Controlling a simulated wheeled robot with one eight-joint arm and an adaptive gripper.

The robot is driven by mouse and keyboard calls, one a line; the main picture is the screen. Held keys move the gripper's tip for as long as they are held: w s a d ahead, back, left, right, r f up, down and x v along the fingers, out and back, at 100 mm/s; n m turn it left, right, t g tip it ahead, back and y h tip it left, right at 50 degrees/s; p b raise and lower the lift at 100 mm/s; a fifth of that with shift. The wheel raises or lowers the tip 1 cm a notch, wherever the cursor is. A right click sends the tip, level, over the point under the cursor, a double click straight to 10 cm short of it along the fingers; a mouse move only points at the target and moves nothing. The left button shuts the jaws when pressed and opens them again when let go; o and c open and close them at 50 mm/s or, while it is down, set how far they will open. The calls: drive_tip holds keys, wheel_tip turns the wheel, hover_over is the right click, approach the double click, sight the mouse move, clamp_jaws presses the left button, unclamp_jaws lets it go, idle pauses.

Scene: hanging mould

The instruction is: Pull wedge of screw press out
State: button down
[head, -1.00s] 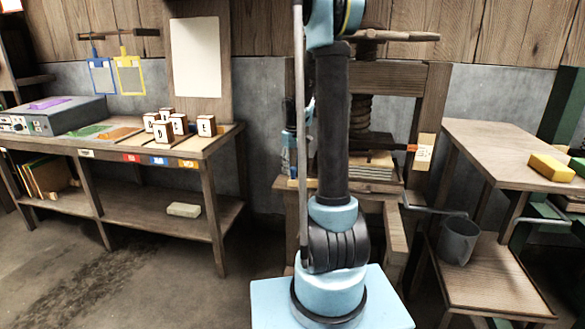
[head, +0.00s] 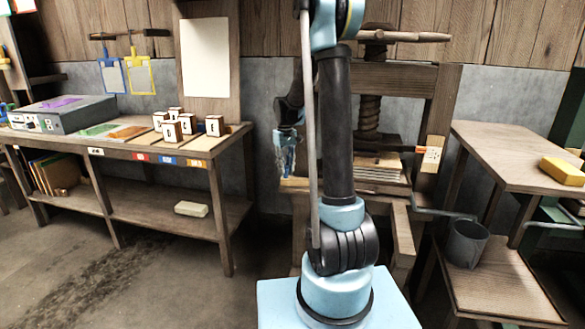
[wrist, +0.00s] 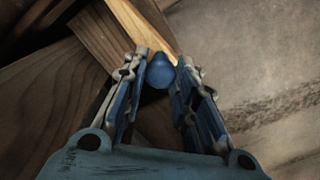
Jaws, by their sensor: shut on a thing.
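The wooden screw press (head: 437,110) stands behind my arm, its upright screw (head: 369,100) above a stack of boards (head: 375,168). My gripper (head: 286,172) is low at the press's left side, partly hidden by my arm. In the wrist view my gripper (wrist: 168,62) is shut on a round blue knob (wrist: 160,72). A pale yellowish wooden bar, seemingly the wedge (wrist: 138,24), runs up from the knob along the darker press timber. A small pale end of it shows in the head view (head: 294,183). How deep it sits in the press is hidden.
A long workbench (head: 215,150) at left carries lettered blocks (head: 172,132) and a grey box (head: 62,113). At right stand a table (head: 500,150) with a yellow block (head: 563,171) and a lower shelf with a grey bucket (head: 465,243). The floor between bench and press is clear.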

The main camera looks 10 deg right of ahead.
drive_tip(key=shift+w+a, duration=0.15)
drive_tip(key=shift+a, duration=0.1)
drive_tip(key=c, duration=1.3)
unclamp_jaws()
drive_tip(key=shift+r, duration=0.55)
wheel_tip(320, 180, up, 11)
drive_tip(key=shift+f, duration=0.1)
